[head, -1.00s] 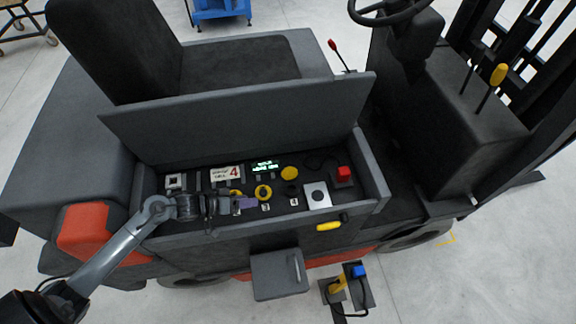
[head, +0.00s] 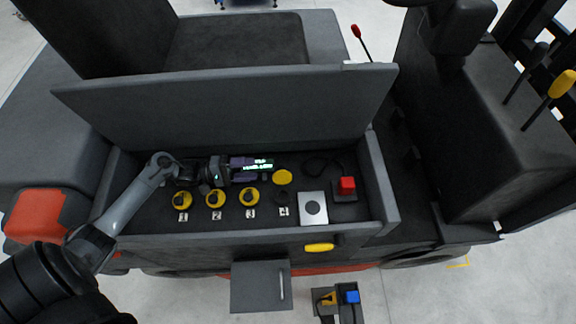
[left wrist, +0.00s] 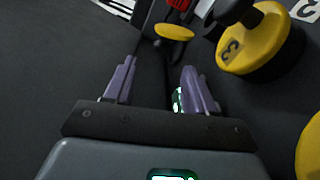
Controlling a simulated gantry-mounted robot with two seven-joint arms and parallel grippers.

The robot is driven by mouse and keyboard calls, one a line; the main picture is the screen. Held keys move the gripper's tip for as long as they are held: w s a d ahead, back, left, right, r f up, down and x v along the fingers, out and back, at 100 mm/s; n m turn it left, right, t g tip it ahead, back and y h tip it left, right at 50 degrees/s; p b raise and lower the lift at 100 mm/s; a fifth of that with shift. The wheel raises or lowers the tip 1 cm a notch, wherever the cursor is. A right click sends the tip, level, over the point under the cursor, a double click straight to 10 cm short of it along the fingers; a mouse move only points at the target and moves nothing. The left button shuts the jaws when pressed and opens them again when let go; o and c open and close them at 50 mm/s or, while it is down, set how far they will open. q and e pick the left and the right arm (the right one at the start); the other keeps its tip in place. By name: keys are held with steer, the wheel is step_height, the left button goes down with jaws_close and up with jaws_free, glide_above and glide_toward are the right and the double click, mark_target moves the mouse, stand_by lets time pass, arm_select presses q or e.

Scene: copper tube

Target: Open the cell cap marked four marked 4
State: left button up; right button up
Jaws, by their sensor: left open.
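Cell 4 (head: 283,197) shows as a dark round spot behind its white "4" label (head: 284,211), with no yellow ring around it. A flat yellow disc (head: 282,177) sits just behind it; it also shows in the left wrist view (left wrist: 173,32). Whether the disc is hinged or loose I cannot tell. Caps 1 (head: 182,200), 2 (head: 215,198) and 3 (head: 249,196) are yellow with dark centres; cap 3 also shows large in the left wrist view (left wrist: 255,48). My left gripper (head: 246,169), with purple fingers, is open and empty, left of the disc and behind cap 3. My right gripper is not in view.
A lit green display (head: 262,165) is partly behind my left fingers. Right of cell 4 are a silver plate (head: 313,208) and a red button (head: 347,185). The raised grey lid (head: 220,105) stands behind the bay; the bay's front wall (head: 240,238) borders it.

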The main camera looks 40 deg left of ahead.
mark_target(280, 170)
arm_select(q)
steer(key=shift+w+d+f, duration=0.15)
steer(key=shift+w+d, duration=0.2)
steer(key=shift+d, duration=0.1)
steer(key=p+x, duration=0.1)
steer(key=x, duration=0.7)
steer(key=shift+w+d, duration=0.1)
steer(key=shift+w, duration=0.05)
steer(key=shift+w+d, duration=0.4)
steer(key=shift+d, duration=0.1)
steer(key=c, duration=1)
steer(key=shift+s+d+r+m+p, duration=0.15)
steer(key=shift+r+m+p, duration=0.2)
steer(key=shift+m+p, duration=0.35)
steer(key=shift+s+d+m+p, duration=0.1)
steer(key=shift+s+m+p, duration=0.05)
steer(key=shift+m+p, duration=0.3)
